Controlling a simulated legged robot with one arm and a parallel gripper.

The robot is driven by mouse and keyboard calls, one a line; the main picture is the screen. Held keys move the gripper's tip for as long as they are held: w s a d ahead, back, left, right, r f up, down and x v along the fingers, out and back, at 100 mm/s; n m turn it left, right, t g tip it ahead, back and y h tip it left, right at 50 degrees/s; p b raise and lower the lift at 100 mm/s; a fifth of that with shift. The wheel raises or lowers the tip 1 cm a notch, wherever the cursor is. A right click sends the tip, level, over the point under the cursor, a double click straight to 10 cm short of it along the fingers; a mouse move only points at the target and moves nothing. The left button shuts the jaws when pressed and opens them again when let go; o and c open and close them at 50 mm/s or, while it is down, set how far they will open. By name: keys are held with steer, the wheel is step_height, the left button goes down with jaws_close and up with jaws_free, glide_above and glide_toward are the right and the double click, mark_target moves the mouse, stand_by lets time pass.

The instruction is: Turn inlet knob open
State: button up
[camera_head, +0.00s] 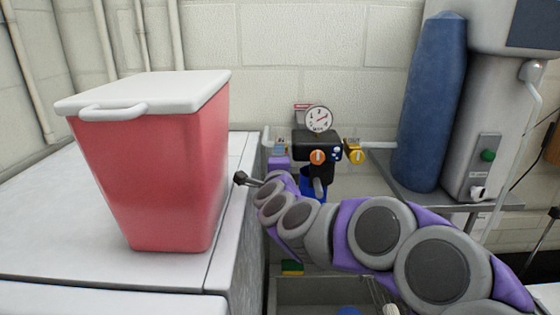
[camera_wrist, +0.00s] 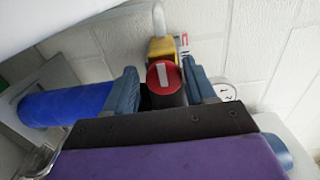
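A round red knob (camera_wrist: 160,84) with a white bar sits on a yellow valve body (camera_wrist: 160,49) in the wrist view. My gripper (camera_wrist: 168,90) is open, with one blue-grey finger on each side of the knob; contact is unclear. In the head view my purple gripper (camera_head: 280,163) is at the left side of the black regulator (camera_head: 327,145), in front of the inlet side, and hides the knob there. An orange knob (camera_head: 318,157) is on the regulator front. The yellow outlet valve (camera_head: 354,152) is on its right.
A round gauge (camera_head: 319,119) tops the regulator and also shows in the wrist view (camera_wrist: 226,91). A red cooler (camera_head: 150,180) stands on the white surface at left. A tall blue cylinder (camera_head: 432,105) stands at right. A sink (camera_head: 320,290) lies below my arm.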

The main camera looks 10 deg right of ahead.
steer(key=shift+o, duration=0.7)
steer(key=shift+s, duration=0.15)
steer(key=s+a+b, duration=0.1)
steer(key=s, duration=0.7)
steer(key=s+a+b, duration=0.2)
steer(key=s, duration=0.6)
steer(key=shift+s+a, duration=0.25)
steer(key=shift+s, duration=0.1)
